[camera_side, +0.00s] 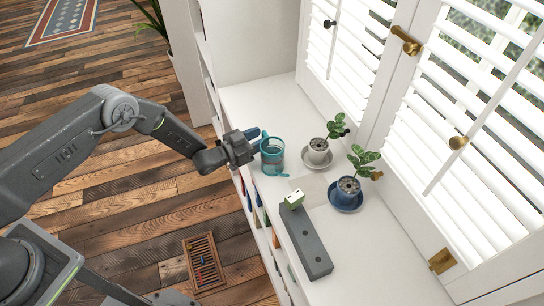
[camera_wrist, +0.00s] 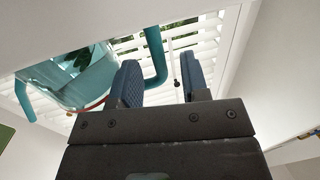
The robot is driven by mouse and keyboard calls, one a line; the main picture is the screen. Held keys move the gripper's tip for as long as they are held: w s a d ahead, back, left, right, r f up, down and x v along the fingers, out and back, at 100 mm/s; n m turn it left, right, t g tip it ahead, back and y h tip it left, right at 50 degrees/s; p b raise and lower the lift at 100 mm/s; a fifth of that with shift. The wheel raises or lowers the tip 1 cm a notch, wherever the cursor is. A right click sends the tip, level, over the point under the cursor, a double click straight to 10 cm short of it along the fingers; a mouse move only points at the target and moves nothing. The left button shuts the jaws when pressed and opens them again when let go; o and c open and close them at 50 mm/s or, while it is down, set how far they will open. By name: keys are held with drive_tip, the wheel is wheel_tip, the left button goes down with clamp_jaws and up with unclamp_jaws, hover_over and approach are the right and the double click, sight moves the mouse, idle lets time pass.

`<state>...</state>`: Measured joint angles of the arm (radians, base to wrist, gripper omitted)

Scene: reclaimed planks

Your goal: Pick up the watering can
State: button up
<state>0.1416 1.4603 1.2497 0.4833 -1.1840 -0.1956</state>
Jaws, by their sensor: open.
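The watering can (camera_side: 272,158) is teal and partly see-through. It stands upright on the white ledge near its front edge in the side view. In the wrist view its body (camera_wrist: 82,82) is at the upper left. A thick teal tube, which looks like its handle (camera_wrist: 156,50), lies in line with the gap between my fingers. My gripper (camera_side: 258,140) is beside the can on its left, with blue finger pads. In the wrist view my gripper (camera_wrist: 162,80) is open, with nothing held. I cannot tell whether a finger touches the can.
A plant in a white pot (camera_side: 318,150) stands close right of the can. Another plant in a blue pot (camera_side: 347,189) is nearer the camera. White shutters (camera_side: 348,55) line the back.

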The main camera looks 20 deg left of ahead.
drive_tip(key=shift+x, duration=1)
drive_tip(key=shift+c, duration=0.3)
clamp_jaws()
